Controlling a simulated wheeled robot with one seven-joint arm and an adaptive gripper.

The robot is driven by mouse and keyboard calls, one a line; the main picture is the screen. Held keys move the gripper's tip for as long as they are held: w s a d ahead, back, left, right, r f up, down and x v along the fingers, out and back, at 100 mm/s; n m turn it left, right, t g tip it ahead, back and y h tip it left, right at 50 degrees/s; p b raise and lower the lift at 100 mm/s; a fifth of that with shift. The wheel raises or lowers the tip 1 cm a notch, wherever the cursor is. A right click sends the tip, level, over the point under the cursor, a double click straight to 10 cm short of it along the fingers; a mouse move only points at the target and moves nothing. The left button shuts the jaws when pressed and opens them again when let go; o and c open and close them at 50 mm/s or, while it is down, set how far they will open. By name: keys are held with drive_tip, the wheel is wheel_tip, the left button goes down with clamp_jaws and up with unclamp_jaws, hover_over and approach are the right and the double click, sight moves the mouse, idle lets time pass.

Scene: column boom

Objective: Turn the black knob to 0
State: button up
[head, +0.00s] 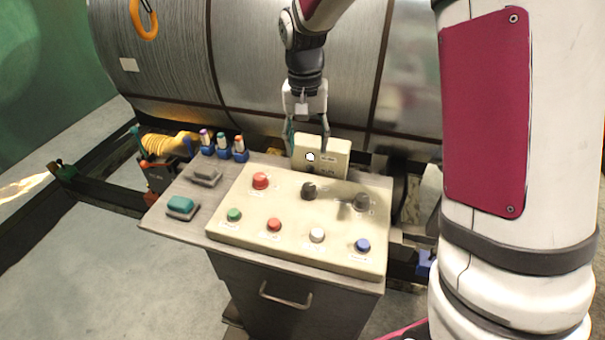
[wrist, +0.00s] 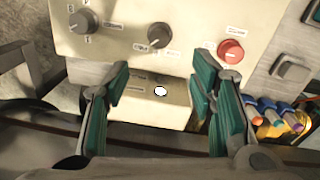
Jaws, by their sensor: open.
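Two dark rotary knobs stand on the cream control panel (head: 290,239). The left one in the head view (head: 309,190) looks blacker; it is near the top middle in the wrist view (wrist: 159,36), with its pointer angled. The other knob (head: 361,202) looks greyer and sits at upper left in the wrist view (wrist: 83,20). My gripper (head: 307,148) is open and empty at the panel's far edge, around the small upright box (head: 335,152). In the wrist view, its green-padded fingers (wrist: 163,85) are apart, short of the knobs.
A red button (head: 260,181) sits left of the knobs. Green, red, white and blue buttons line the front. Several coloured marker-like items (head: 222,146) stand at the cabinet's back left. A large cable drum (head: 285,60) is close behind.

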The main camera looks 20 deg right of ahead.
sight(309, 186)
drive_tip(key=f, duration=0.9)
drive_tip(key=f+p, duration=0.1)
drive_tip(key=f, duration=0.3)
drive_tip(key=shift+s+d+f, duration=0.15)
drive_tip(key=shift+d+f, duration=0.05)
drive_tip(key=shift+d, duration=0.05)
drive_tip(key=c, duration=1.2)
drive_tip(key=shift+n, duration=0.3)
drive_tip(key=n, duration=0.3)
drive_tip(key=shift+n, duration=2.6)
